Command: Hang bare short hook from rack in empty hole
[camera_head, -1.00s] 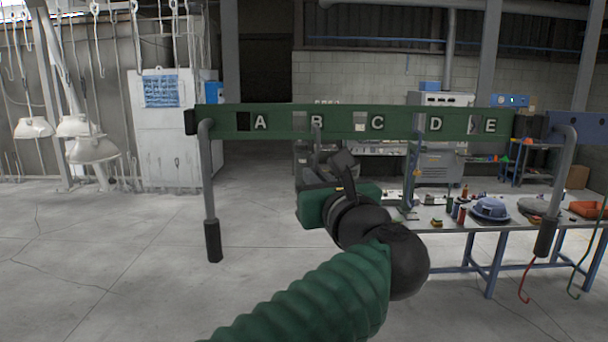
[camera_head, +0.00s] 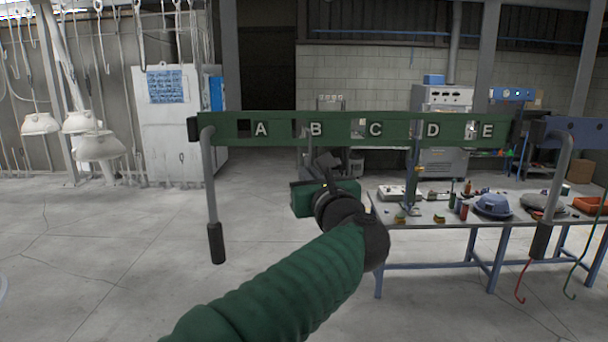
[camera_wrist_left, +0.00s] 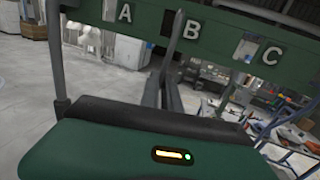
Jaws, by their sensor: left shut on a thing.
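The green rack bar (camera_head: 335,138) crosses the head view, with square holes beside letters A to E. My left gripper (camera_head: 322,163) is just below the bar under B. In the left wrist view its fingers (camera_wrist_left: 163,96) are shut on a thin grey hook (camera_wrist_left: 172,45). The hook stands up from the fingers with no hood on it. Its upper end is in front of the bar by B, just left of the letter in that view. I cannot tell whether the tip is inside the hole beside B (camera_head: 300,128). My right gripper is not in view.
A cluttered workbench (camera_head: 400,220) is behind. White hoods hang far left.

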